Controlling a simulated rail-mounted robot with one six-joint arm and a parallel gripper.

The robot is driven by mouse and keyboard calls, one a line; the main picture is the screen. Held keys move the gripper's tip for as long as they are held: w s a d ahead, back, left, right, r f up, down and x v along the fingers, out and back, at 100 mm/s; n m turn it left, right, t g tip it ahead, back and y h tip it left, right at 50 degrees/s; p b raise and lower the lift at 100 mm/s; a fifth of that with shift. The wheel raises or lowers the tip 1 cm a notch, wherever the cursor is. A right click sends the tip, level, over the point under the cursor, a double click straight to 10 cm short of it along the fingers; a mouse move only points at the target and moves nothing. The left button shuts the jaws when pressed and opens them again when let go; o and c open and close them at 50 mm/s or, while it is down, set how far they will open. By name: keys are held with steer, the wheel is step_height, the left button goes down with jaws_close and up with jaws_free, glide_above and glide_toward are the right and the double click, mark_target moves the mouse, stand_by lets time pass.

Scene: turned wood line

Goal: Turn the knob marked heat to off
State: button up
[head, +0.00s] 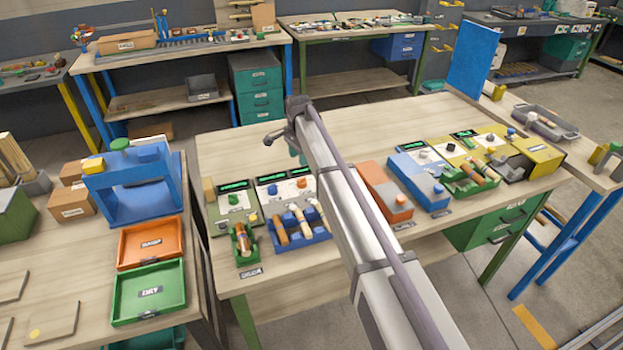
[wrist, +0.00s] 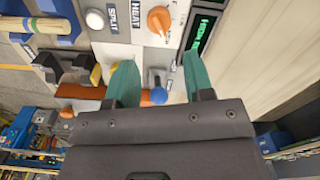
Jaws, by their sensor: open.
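In the wrist view an orange pointer knob (wrist: 158,21) sits on a pale panel, next to a label reading HEAT (wrist: 122,22). A green-lit display (wrist: 203,38) is to its right; its text is too small to read surely. My gripper (wrist: 160,72) is open and empty, its two green fingers apart, with the orange knob beyond the fingertips and not between them. A grey lever-like part (wrist: 155,77) and a blue knob (wrist: 158,97) show between the fingers.
A white knob (wrist: 95,18) is near the HEAT label. In the head view several control boxes line the bench, including an orange one (head: 384,192) and a blue one (head: 418,180). A blue rack (head: 285,229) holds turned wood pieces. The bench's back left is clear.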

mark_target(301, 179)
steer(key=f+b, duration=1)
steer(key=f, duration=0.1)
steer(key=shift+d+b, duration=0.2)
steer(key=shift+b, duration=0.1)
steer(key=shift+r, duration=0.15)
steer(key=c, duration=0.6)
steer(key=shift+c, duration=0.2)
